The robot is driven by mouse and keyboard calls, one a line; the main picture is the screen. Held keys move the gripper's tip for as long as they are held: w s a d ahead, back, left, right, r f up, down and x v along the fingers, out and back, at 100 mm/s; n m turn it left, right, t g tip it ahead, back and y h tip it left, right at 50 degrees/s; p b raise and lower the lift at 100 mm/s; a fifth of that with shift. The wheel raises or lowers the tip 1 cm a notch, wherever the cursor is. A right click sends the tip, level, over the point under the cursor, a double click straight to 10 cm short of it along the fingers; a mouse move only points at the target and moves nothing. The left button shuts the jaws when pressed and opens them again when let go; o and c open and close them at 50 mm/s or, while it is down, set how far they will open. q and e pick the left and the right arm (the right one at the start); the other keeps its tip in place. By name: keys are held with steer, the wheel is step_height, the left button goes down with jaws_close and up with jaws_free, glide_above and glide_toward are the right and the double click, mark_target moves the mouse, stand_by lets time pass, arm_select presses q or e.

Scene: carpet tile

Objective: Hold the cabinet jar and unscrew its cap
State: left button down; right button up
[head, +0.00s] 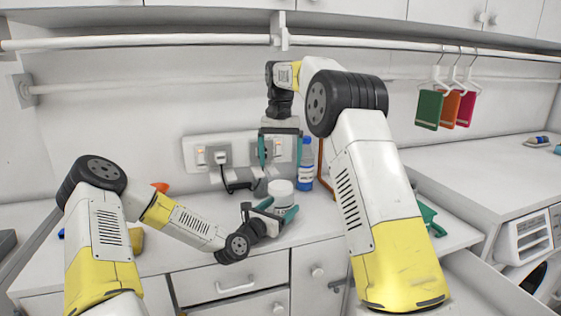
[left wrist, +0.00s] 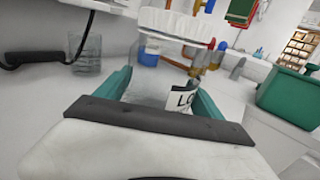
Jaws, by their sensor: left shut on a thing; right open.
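The jar (head: 281,198) stands on the counter, with a broad white cap (head: 281,186) on top. In the left wrist view the jar body (left wrist: 150,92) looks clear with a partly hidden label, and the ribbed white cap (left wrist: 180,22) sits above it. My left gripper (head: 277,210) is shut on the jar body from the front, a teal finger on each side, below the cap. My right gripper (head: 280,154) points down above the jar. Its teal fingers are apart, with nothing seen between them, and it looks clear of the cap.
A blue bottle (head: 306,165) stands close right of the jar. A glass (left wrist: 87,54) and a black cable (head: 236,185) are to its left. A green bin (left wrist: 290,97) stands at the right. Cloths (head: 430,108) hang from a rail (head: 180,42) above.

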mark_target(281, 184)
steer(key=m, duration=1.3)
steer(key=shift+m, duration=0.3)
steer(key=m, duration=0.6)
steer(key=shift+m, duration=0.3)
steer(key=m, duration=0.6)
steer(key=shift+r+m, duration=0.1)
steer(key=shift+m, duration=0.2)
steer(key=shift+f, duration=0.55)
step_height(281, 184, down, 7)
steer(key=shift+r, duration=0.1)
